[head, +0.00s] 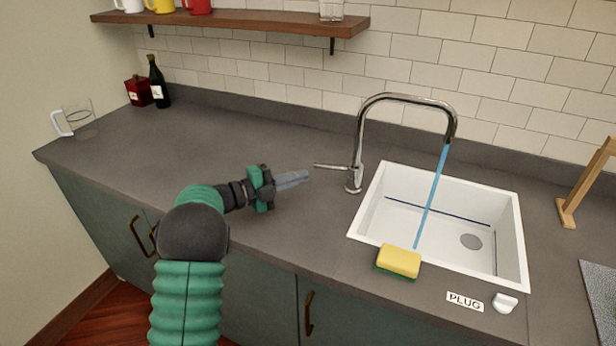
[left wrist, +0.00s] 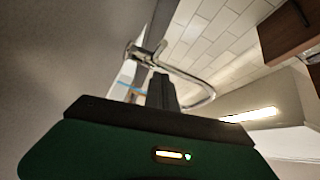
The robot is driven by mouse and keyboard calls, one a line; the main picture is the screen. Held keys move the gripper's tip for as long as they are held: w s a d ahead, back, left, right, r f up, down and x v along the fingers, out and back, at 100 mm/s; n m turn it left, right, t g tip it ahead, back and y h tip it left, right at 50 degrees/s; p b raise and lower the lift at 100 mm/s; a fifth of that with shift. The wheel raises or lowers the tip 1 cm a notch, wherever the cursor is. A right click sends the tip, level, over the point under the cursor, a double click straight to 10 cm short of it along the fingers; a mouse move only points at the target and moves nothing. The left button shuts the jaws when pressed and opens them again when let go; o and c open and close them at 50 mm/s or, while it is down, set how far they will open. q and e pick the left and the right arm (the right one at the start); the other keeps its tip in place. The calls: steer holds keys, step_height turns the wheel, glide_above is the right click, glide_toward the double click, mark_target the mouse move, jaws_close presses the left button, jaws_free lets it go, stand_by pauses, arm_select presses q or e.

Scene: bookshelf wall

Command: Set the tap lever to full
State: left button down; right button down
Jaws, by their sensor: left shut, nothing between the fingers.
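The chrome tap (head: 357,140) stands behind the left edge of the white sink, with an arched spout. A blue stream of water (head: 432,195) runs from the spout into the sink. The tap lever (head: 331,167) sticks out to the left from the tap's base, roughly level. My left gripper (head: 306,175) is shut and empty, its fingertips a little left of the lever's end, apart from it. In the left wrist view the shut fingers (left wrist: 161,90) point towards the tap (left wrist: 205,96), which is partly hidden behind them. My right gripper is not in view.
A white plug (head: 505,303) and a PLUG label (head: 465,301) are in front of the sink (head: 371,215). A glass mug (head: 77,120) and bottles (head: 158,82) stand back left. The counter between is clear.

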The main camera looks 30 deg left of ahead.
arm_select(q)
steer(key=s+a, duration=0.2)
steer(key=a, duration=0.1)
steer(key=s+a, duration=0.1)
steer(key=shift+s+a+r, duration=0.3)
steer(key=shift+s+r, duration=0.05)
steer(key=shift+a+f, duration=0.1)
steer(key=shift+w+f, duration=0.1)
steer(key=shift+w, duration=0.05)
